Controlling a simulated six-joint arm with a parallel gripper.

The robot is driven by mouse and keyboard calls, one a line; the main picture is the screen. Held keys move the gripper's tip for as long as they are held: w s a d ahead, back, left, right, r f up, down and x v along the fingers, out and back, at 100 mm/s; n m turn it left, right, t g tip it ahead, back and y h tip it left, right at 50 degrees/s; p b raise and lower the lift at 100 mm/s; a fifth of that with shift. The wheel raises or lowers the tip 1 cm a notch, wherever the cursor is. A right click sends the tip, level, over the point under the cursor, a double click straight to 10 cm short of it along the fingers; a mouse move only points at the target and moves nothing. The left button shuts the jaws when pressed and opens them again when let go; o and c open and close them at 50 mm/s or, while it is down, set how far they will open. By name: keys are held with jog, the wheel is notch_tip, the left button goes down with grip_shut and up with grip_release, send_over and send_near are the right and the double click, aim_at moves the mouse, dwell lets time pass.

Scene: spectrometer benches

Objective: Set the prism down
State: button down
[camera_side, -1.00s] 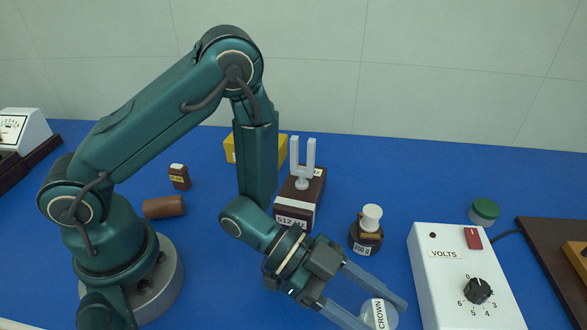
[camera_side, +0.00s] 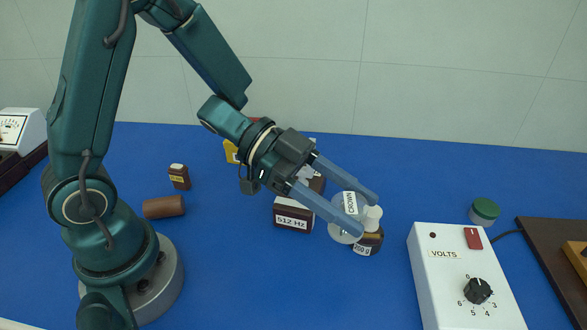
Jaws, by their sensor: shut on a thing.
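The prism (camera_side: 349,203) is a pale, clear piece with a white label reading CROWN, turned sideways in the picture. My gripper (camera_side: 367,214) is shut on it, with one long bluish finger on each side. The near finger hides part of the prism, and its pale lower end (camera_side: 343,236) shows below that finger. The prism appears to be held above the blue table (camera_side: 230,285), but its exact height is hard to tell.
The 512 Hz block (camera_side: 292,214) is partly hidden by my gripper. The VOLTS box (camera_side: 450,290) and a green-capped jar (camera_side: 484,211) stand right. The front middle of the table is clear.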

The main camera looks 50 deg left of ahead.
jog(key=shift+w+a+r, duration=0.25)
jog(key=shift+w+a, duration=0.05)
jog(key=shift+a, duration=0.05)
jog(key=w+a+r+n+t+y, duration=0.3)
jog(key=w+a+n+t+y, duration=0.45)
jog(key=w+a, duration=0.3)
jog(key=w+a+r+n+g+y, duration=0.1)
jog(key=w+a+n+y, duration=0.1)
jog(key=a+n+y, duration=0.65)
jog(key=w+a+n+y, duration=0.3)
jog(key=a+n+y, duration=0.1)
jog(key=a, duration=0.9)
jog(key=s+a+f+n+g+y, duration=0.2)
jog(key=s+a+n+g+y, duration=0.4)
jog(key=s+a+n+g, duration=0.4)
jog(key=s+a+f+n+g, duration=0.2)
jog(key=s+f+n+g, duration=0.35)
jog(key=s, duration=0.55)
jog(key=shift+m+g, duration=0.25)
jog(key=shift+g, duration=0.15)
jog(key=shift+a+f, duration=0.15)
jog(key=shift+f, duration=3.45)
